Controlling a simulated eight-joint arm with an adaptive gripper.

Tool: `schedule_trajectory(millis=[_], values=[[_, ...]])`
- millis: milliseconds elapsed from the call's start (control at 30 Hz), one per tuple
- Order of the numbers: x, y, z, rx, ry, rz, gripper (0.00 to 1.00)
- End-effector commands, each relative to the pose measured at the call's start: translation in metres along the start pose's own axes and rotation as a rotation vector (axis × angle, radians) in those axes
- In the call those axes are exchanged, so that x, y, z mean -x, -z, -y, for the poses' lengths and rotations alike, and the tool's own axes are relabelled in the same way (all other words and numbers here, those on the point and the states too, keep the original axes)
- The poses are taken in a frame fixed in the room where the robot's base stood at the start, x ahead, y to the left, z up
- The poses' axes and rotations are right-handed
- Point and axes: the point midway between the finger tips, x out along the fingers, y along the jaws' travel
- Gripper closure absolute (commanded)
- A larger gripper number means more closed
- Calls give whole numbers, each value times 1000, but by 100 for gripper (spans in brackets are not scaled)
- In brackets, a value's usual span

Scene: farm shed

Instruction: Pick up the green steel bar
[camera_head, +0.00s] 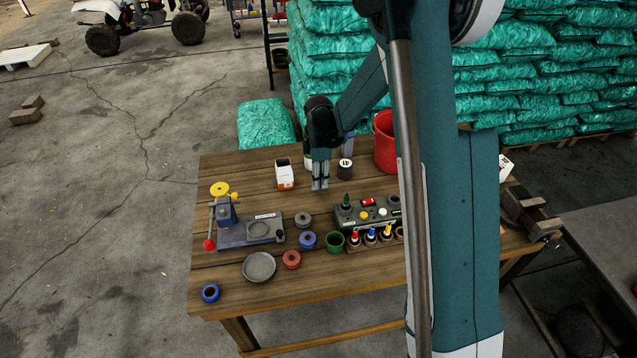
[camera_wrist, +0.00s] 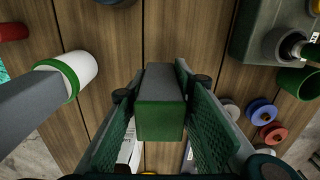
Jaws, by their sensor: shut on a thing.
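The steel bar with a green end (camera_wrist: 160,119) is between my gripper's two fingers (camera_wrist: 163,115) in the wrist view. Its green end faces the camera and its grey side runs away toward the table. The fingers are shut on it from both sides. In the head view my gripper (camera_head: 320,182) points down over the back part of the table, right of the white and orange box. The bar cannot be made out there. Whether its far end touches the table I cannot tell.
A white box (camera_head: 284,175), dark weight (camera_head: 345,169), red bucket (camera_head: 384,150) and socket panel (camera_head: 359,217) stand around. The table's front left (camera_head: 222,268) is mostly clear.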

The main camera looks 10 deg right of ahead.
Motion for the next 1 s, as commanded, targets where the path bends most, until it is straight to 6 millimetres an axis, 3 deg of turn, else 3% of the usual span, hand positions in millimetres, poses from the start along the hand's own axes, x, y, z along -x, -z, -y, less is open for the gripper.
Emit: schedule_trajectory(millis=[500,1000], values=[[62,0,0,0,0,0,92],[71,0,0,0,0,0,92]])
